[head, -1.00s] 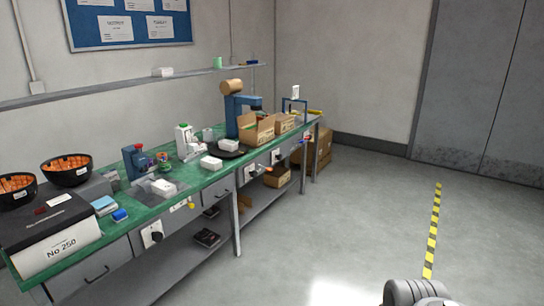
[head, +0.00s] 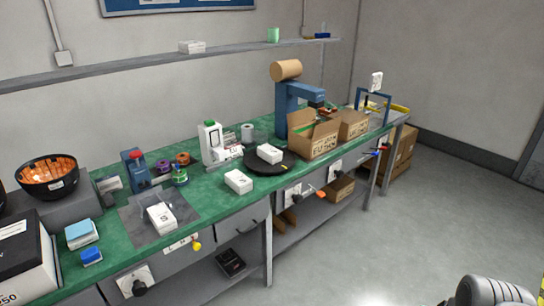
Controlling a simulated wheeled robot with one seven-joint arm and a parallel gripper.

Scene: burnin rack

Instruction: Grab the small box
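Several small white boxes are on the green workbench (head: 215,207). One white box (head: 161,219), with a mark like an S on its front, sits on a grey mat at the front left. A second white box (head: 238,181) lies near the middle front edge, its mark too small to read surely. A third white box (head: 270,153) rests on a round black plate. I cannot tell by size alone which is the small one. My gripper is not in view; only a grey part of my arm shows at the bottom right.
Two open cardboard boxes (head: 313,140) (head: 353,125) stand on the right of the bench beside a blue stand (head: 284,110). A black bowl (head: 48,178) of orange things is at the left. The floor (head: 400,235) in front is clear.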

